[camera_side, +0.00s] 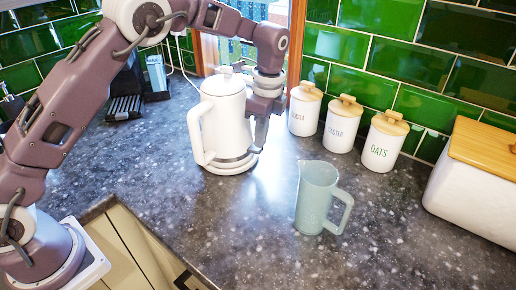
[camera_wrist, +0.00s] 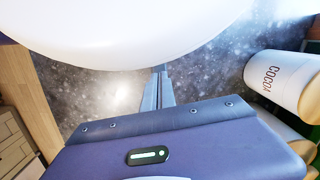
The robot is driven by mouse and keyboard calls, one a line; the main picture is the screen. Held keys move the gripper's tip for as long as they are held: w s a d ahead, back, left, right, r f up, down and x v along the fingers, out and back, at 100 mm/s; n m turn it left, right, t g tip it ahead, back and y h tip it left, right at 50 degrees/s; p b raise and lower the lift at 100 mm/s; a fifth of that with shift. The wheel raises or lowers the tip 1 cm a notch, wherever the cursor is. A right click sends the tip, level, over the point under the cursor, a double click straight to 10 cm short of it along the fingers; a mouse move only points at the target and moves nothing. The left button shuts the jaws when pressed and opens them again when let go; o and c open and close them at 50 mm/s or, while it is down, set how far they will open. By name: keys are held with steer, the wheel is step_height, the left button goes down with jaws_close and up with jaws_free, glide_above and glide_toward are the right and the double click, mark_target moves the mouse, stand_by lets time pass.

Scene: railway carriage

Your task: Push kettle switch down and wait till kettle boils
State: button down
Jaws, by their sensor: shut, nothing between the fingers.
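The white kettle (camera_side: 223,118) stands upright on its base (camera_side: 228,163) on the dark speckled counter, its handle toward the front left. My gripper (camera_side: 259,146) points down at the kettle's right side, with its fingertips low near the base. In the wrist view my gripper's fingers (camera_wrist: 160,88) are together and empty, and the kettle's white body (camera_wrist: 130,30) fills the top. The kettle switch cannot be made out in either view. I cannot tell whether the fingertips touch the kettle or its base.
Three white canisters with wooden lids stand right of the kettle, including the oats canister (camera_side: 383,141); the cocoa canister (camera_wrist: 283,84) is close in the wrist view. A pale measuring jug (camera_side: 318,198) stands in front. A white bread box (camera_side: 475,180) is at right.

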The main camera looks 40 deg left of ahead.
steer(key=shift+f, duration=0.35)
steer(key=shift+f, duration=0.8)
steer(key=shift+w+d+r, duration=0.2)
steer(key=shift+d+r, duration=0.1)
steer(key=shift+d, duration=0.4)
steer(key=shift+w+d+r, duration=0.15)
steer(key=shift+d+r, duration=0.1)
steer(key=shift+d, duration=0.45)
step_height(320, 180, up, 7)
steer(key=shift+d, duration=0.35)
steer(key=shift+r, duration=0.1)
